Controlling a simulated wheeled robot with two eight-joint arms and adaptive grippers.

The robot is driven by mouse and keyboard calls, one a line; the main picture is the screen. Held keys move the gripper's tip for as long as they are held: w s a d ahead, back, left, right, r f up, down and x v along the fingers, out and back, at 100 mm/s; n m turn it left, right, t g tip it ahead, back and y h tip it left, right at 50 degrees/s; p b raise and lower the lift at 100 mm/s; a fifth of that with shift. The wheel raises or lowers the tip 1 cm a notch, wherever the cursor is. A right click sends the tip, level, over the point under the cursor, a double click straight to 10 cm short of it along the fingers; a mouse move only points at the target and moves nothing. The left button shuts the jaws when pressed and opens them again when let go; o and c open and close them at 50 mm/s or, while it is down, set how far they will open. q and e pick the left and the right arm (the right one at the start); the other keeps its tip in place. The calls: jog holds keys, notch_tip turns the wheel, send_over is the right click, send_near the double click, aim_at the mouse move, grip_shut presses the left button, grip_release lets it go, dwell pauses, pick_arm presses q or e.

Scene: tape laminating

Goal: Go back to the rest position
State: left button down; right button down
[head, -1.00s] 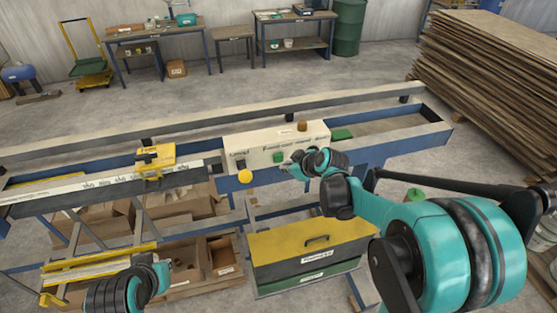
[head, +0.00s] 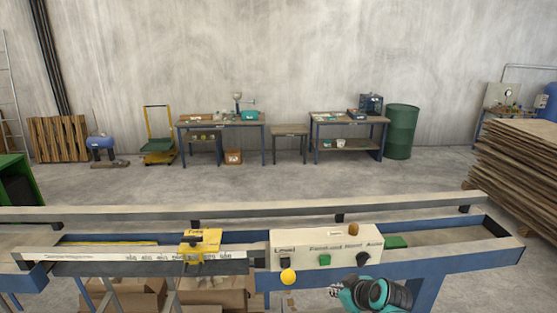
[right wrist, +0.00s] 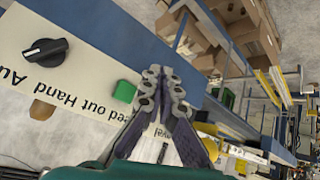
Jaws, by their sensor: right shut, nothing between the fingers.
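My right gripper (head: 335,291) is at the lower right of the head view, in front of the machine's control panel (head: 300,246) and below its face. In the right wrist view the gripper's fingers (right wrist: 165,75) are together with nothing between them. The panel shows there at the left, with a black knob (right wrist: 45,50) and a green button (right wrist: 124,91) beside the fingers. I cannot tell whether the fingers touch the panel; in the head view they look apart from the button. My left gripper is out of both views.
The long blue machine frame (head: 455,262) spans the front, with a yellow clamp block (head: 200,242) on its ruler rail. Stacked boards (head: 520,170) stand at the right. The floor (head: 290,178) behind is clear up to the workbenches.

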jog(key=s+f+m+g+h+b, duration=0.1)
jog(key=s+f+m+h+b, duration=0.2)
jog(key=s+f+b, duration=1.6)
jog(key=s+f+m, duration=0.1)
jog(key=s+m, duration=0.1)
jog(key=m, duration=0.2)
jog(key=shift+a+g+b, duration=0.2)
jog(key=shift+g+b, duration=0.1)
jog(key=shift+f, duration=0.1)
dwell(3.5)
